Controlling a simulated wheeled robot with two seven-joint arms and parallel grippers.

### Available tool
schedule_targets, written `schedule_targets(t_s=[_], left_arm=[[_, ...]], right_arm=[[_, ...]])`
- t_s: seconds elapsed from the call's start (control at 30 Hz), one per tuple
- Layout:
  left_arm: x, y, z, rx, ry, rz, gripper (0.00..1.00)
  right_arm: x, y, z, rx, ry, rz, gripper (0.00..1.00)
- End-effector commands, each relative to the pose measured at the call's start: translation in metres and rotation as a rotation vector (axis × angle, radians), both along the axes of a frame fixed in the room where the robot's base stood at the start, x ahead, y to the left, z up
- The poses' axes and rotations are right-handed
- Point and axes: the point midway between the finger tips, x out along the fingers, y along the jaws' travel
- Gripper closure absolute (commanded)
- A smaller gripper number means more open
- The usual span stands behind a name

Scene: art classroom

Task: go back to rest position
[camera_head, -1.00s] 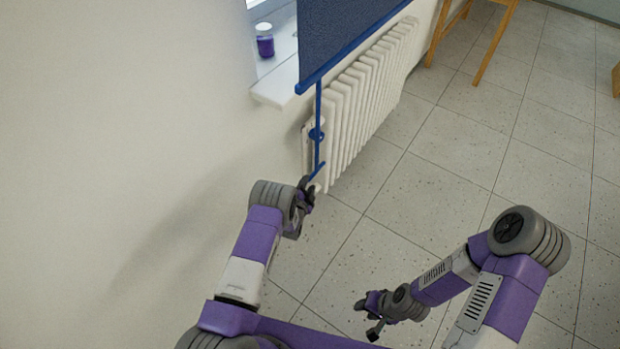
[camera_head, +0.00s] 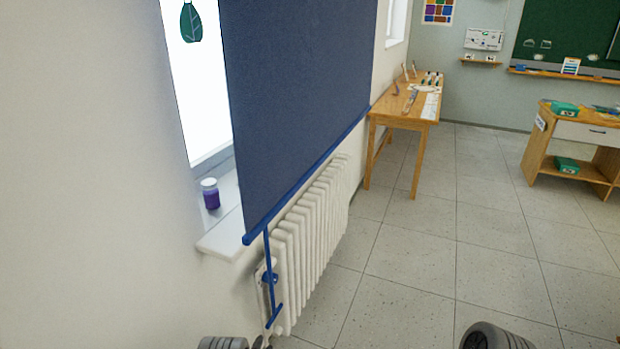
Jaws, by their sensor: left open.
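My left gripper (camera_head: 262,342) shows only as a small sliver at the bottom edge, beside the grey joint of my left arm (camera_head: 223,343); it is open. It is just below the lower end of the blue pull rod (camera_head: 268,280) that hangs from the blue blind (camera_head: 300,110). I cannot tell whether it touches the rod. A grey rounded part of my right arm (camera_head: 492,337) shows at the bottom right; my right gripper is out of view.
A white radiator (camera_head: 310,225) stands below the blind, close to my left gripper. A purple jar (camera_head: 210,194) is on the windowsill (camera_head: 222,236). A wooden table (camera_head: 405,115) and a desk (camera_head: 575,135) stand farther back. The tiled floor (camera_head: 430,260) is clear.

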Motion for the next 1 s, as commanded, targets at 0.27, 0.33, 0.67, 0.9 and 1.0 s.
schedule_targets(t_s=[0.27, 0.33, 0.67, 0.9, 1.0], left_arm=[[-0.146, -0.018, 0.002, -0.614, 0.641, 0.371, 0.58], [-0.194, -0.036, 0.015, -0.754, 0.811, 0.477, 0.58], [-0.324, -0.083, 0.074, -1.001, 1.248, 0.774, 0.58], [-0.333, -0.085, 0.077, -1.011, 1.277, 0.796, 0.58], [-0.333, -0.085, 0.077, -1.012, 1.277, 0.795, 0.58]], right_arm=[[0.0, 0.0, 0.036, 0.0, 0.0, 0.0, 0.59], [0.0, 0.0, 0.044, 0.0, 0.0, 0.0, 0.59], [0.0, 0.0, 0.058, 0.0, 0.0, 0.0, 0.59], [0.0, 0.0, 0.058, 0.0, 0.0, 0.0, 0.59], [0.0, 0.0, 0.058, 0.0, 0.0, 0.0, 0.59]])
